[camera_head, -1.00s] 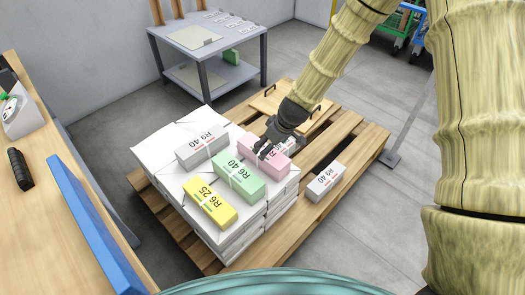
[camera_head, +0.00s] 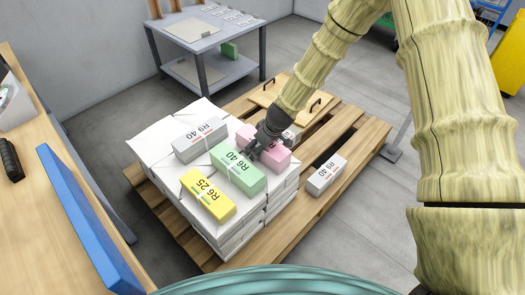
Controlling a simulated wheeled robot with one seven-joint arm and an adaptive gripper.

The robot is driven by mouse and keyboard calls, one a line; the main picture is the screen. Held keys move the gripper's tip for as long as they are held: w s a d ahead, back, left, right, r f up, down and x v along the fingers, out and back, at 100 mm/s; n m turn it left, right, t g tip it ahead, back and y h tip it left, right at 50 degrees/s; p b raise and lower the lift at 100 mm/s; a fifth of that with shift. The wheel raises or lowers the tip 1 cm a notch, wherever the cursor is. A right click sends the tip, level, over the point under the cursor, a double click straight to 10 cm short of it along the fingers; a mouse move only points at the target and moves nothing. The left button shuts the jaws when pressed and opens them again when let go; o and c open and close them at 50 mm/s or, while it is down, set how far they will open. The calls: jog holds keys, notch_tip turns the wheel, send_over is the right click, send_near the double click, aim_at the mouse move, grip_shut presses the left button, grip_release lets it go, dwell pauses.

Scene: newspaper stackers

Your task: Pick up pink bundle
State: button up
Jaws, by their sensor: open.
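The pink bundle (camera_head: 279,158) lies on top of the stack of white paper bundles (camera_head: 151,150), near its back right edge. My gripper (camera_head: 261,150) is open and has come down over the middle of the pink bundle. Its fingers hide part of the bundle and its label. I cannot tell whether the fingers touch it. The green bundle (camera_head: 238,172) marked R6 40 lies just in front of the pink one, close to the gripper.
A grey bundle (camera_head: 199,139) and a yellow bundle (camera_head: 208,195) also lie on the stack. The wooden pallet (camera_head: 251,238) carries the stack and, at right, another grey bundle (camera_head: 326,176). A board with handles (camera_head: 281,92) lies behind. A grey table (camera_head: 203,40) stands further back.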

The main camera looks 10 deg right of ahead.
jog(key=shift+f, duration=0.15)
jog(key=c, duration=1.8)
jog(key=shift+r, duration=0.2)
notch_tip(320, 180, up, 10)
jog(key=p, duration=0.3)
jog(key=shift+a+f, duration=0.1)
